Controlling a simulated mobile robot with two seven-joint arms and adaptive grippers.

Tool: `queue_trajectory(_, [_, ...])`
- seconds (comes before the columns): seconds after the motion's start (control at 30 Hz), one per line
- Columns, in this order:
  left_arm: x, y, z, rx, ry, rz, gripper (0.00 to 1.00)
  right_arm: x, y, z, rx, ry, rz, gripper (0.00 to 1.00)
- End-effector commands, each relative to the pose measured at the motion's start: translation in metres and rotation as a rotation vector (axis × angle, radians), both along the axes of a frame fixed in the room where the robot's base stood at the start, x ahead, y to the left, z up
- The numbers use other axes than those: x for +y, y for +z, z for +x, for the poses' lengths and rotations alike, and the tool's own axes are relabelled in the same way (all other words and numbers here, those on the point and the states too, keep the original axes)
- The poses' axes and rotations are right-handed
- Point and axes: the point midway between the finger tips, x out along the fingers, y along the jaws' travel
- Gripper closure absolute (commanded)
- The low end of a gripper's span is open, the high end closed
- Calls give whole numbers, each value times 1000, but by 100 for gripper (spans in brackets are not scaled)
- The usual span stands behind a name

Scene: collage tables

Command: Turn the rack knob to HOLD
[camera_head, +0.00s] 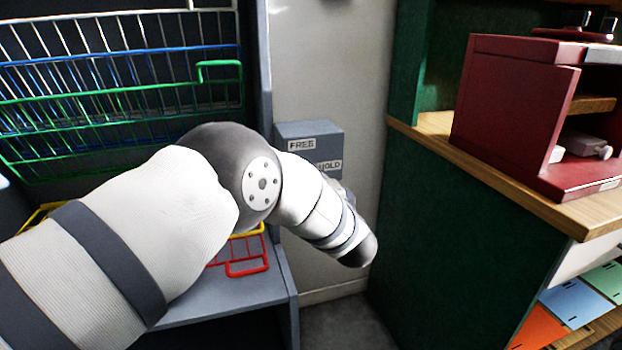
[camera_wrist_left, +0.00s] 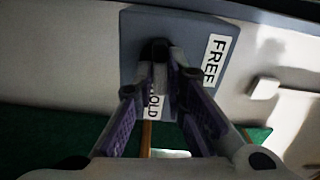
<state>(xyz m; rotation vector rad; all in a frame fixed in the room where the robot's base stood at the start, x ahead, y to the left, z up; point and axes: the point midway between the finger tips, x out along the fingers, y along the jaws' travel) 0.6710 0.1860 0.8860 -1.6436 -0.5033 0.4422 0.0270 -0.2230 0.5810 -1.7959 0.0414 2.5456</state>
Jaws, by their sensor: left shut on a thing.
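The grey-blue rack knob box (camera_head: 308,130) stands against the pale wall in the head view, with a FREE label (camera_head: 302,145) above a HOLD label (camera_head: 328,166). The box fills the upper middle of the left wrist view (camera_wrist_left: 140,24), where the labels appear rotated. My left gripper (camera_wrist_left: 164,78) is shut on the dark knob (camera_wrist_left: 156,48) on the box's face. The fingers cover part of the HOLD label, and most of the knob is hidden, so I cannot tell which way it points. My left arm hides the knob in the head view. My right gripper is not in view.
A rack with white, blue and green wire baskets (camera_head: 120,106) stands at the left. A red basket (camera_head: 247,268) sits low beside my arm. At the right, a dark green cabinet (camera_head: 450,235) carries a wooden top with a dark red box (camera_head: 505,125).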

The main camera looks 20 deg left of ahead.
Motion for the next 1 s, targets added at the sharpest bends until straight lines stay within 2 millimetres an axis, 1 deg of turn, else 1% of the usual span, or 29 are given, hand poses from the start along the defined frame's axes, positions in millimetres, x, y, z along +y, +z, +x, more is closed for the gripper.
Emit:
queue_trajectory(0.3, [0,-1,0,66,1,98,100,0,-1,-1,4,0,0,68])
queue_trajectory(0.87, [0,-1,0,82,0,121,100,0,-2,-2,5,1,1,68])
queue_trajectory(0.9, [0,-1,0,82,0,121,84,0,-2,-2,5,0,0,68])
queue_trajectory(0.97, [0,-1,0,82,0,121,70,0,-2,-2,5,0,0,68])
queue_trajectory(1.0, [0,-1,0,82,0,121,68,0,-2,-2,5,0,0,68])
